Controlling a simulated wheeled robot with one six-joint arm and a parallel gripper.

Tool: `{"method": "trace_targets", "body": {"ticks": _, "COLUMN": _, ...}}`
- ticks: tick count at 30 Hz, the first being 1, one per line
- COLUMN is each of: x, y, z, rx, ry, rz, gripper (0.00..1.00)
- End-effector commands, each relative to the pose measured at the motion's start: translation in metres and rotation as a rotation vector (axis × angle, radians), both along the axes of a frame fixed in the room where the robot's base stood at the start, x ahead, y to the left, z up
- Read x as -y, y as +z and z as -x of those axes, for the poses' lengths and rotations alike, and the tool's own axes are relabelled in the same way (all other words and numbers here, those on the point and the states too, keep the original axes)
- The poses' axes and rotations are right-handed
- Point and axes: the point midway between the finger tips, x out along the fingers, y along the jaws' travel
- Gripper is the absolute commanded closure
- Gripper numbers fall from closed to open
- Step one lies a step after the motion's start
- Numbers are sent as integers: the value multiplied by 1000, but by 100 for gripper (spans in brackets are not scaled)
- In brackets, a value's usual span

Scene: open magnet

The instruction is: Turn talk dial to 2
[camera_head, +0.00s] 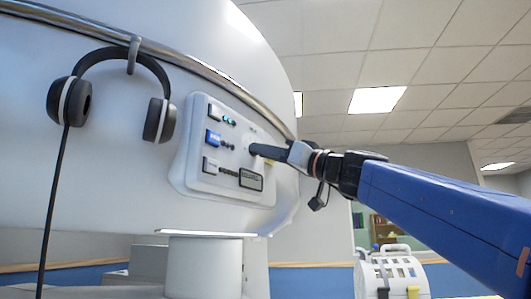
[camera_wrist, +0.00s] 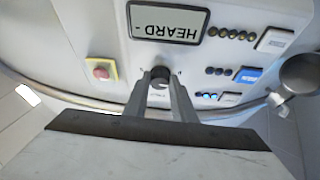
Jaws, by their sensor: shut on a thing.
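The talk dial (camera_wrist: 159,79) is a small dark round knob on the white control panel (camera_head: 186,170). It shows upside down in the wrist view, below the display (camera_wrist: 167,20) that reads "HEARD -". My gripper (camera_wrist: 160,80) is shut on the knob, with one finger on each side of it. In the head view my gripper (camera_head: 256,150) reaches the panel from the right and hides the dial. The dial's markings are too small to read, so I cannot tell its setting.
Several lit buttons, one blue (camera_head: 213,138), sit on the panel's left side. A red button on a yellow plate (camera_wrist: 101,72) is beside the dial. Headphones (camera_head: 158,120) hang from a hook on the magnet's rail. A white carrier (camera_head: 392,270) stands at lower right.

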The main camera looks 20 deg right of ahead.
Motion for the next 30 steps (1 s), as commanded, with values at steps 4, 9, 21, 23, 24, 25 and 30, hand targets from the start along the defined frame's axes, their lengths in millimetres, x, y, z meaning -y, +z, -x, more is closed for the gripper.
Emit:
{"method": "trace_targets", "body": {"ticks": 4, "x": -3, "y": 1, "z": 3, "rx": -77, "ry": 3, "rz": -107, "gripper": 99}}
{"method": "trace_targets", "body": {"ticks": 9, "x": -4, "y": 1, "z": 2, "rx": -161, "ry": 1, "rz": -220, "gripper": 99}}
{"method": "trace_targets", "body": {"ticks": 21, "x": -6, "y": 3, "z": 4, "rx": -315, "ry": 1, "rz": -434, "gripper": 99}}
{"method": "trace_targets", "body": {"ticks": 23, "x": -6, "y": 3, "z": 5, "rx": -336, "ry": 1, "rz": -462, "gripper": 99}}
{"method": "trace_targets", "body": {"ticks": 24, "x": -6, "y": 3, "z": 5, "rx": -350, "ry": 0, "rz": -482, "gripper": 99}}
{"method": "trace_targets", "body": {"ticks": 25, "x": -7, "y": 3, "z": 5, "rx": -362, "ry": 0, "rz": -496, "gripper": 99}}
{"method": "trace_targets", "body": {"ticks": 30, "x": -7, "y": 4, "z": 5, "rx": -419, "ry": 0, "rz": -577, "gripper": 99}}
